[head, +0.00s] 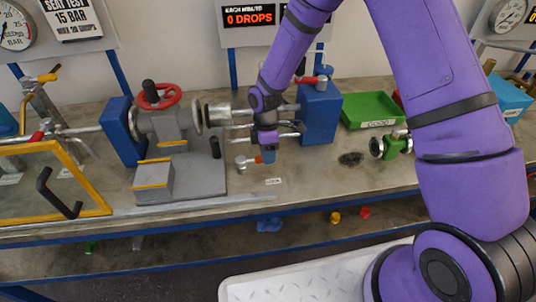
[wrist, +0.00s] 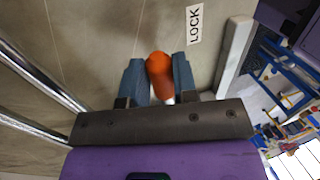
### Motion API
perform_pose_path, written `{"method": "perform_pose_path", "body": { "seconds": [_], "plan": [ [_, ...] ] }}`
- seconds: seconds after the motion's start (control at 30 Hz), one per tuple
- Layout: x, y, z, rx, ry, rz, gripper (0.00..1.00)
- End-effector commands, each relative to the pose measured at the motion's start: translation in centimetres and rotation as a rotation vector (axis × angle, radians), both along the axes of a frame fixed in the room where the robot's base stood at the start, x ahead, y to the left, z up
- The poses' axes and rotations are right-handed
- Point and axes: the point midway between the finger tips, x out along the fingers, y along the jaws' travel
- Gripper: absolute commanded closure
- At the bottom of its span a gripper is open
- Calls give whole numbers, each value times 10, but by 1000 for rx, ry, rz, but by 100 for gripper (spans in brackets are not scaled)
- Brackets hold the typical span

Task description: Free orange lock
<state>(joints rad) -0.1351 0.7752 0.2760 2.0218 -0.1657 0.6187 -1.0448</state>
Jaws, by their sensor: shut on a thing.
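The orange lock (wrist: 160,75) is a rounded orange piece between the two blue-grey fingers of my gripper (wrist: 158,82) in the wrist view. The fingers are shut on it from both sides. In the head view my gripper (head: 268,156) points down just above the bench, and a bit of the orange lock (head: 258,159) shows at its left side. A grey metal end (head: 241,162) lies at the left of the orange part. Whether the lock is joined to anything is hidden by the fingers.
A LOCK label (wrist: 194,25) lies on the bench close by. To the left stands a grey vessel (head: 172,125) with a red handwheel (head: 158,96). A blue block (head: 320,112), green tray (head: 370,110) and green fitting (head: 394,146) are to the right. Metal rods (wrist: 35,75) run beside my gripper.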

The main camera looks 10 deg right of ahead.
Motion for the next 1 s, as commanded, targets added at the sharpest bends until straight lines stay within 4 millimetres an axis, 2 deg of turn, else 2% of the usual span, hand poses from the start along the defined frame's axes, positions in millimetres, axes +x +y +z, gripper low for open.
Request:
{"method": "perform_pose_path", "body": {
  "seconds": [0.13, 0.17, 0.27, 0.53, 0.67, 0.77, 1.0],
  "plan": [
    [3, 0, 1, 2, -7, 6, 100],
    [3, 0, 1, 2, -7, 6, 71],
    [2, 0, 1, 2, -7, 4, 48],
    [1, 0, 1, 1, -4, 2, 48],
    [4, 0, 8, 1, -5, 1, 48],
    [8, -1, 21, 2, -7, -1, 48],
    [20, -1, 65, 2, -9, -1, 48]
  ]
}}
